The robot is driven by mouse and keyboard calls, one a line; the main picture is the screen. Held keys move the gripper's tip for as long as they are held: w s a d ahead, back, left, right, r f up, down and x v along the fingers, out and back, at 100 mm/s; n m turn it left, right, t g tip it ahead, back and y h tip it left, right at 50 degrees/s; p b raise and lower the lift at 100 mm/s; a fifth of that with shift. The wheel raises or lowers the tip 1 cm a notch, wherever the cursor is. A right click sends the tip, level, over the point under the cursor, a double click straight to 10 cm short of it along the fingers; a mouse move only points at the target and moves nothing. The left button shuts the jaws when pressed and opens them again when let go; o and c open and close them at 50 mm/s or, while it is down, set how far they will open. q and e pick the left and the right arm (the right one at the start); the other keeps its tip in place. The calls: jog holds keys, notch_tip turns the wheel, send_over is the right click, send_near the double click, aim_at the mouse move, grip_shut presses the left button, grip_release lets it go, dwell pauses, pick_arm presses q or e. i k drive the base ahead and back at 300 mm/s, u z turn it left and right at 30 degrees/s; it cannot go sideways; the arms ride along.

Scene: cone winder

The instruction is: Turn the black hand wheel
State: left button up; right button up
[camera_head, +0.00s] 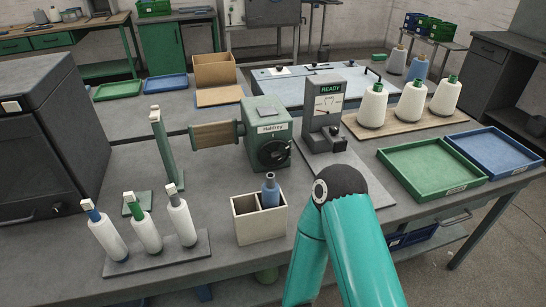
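The black hand wheel (272,154) is on the front face of the green winder (266,112) marked "Halfrey". The wheel faces me, with a small knob on it, and nothing touches it. A wooden cone (214,135) sticks out from the winder's left side. A teal arm of mine rises from the bottom edge, its bend to the right of and in front of the wheel. Neither of my grippers shows in the head view.
A divided box (248,226) with a grey-blue bobbin (270,190) stands in front of the winder. A bobbin rack (158,257) is front left, a grey "READY" gauge (325,100) right of the winder. Green (425,173) and blue (495,152) trays lie right.

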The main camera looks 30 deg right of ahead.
aim_at(275, 158)
jog(key=u, duration=0.9)
jog(key=k, duration=1.8)
jog(key=z, duration=0.9)
jog(key=i, duration=1.25)
jog(key=z, duration=0.05)
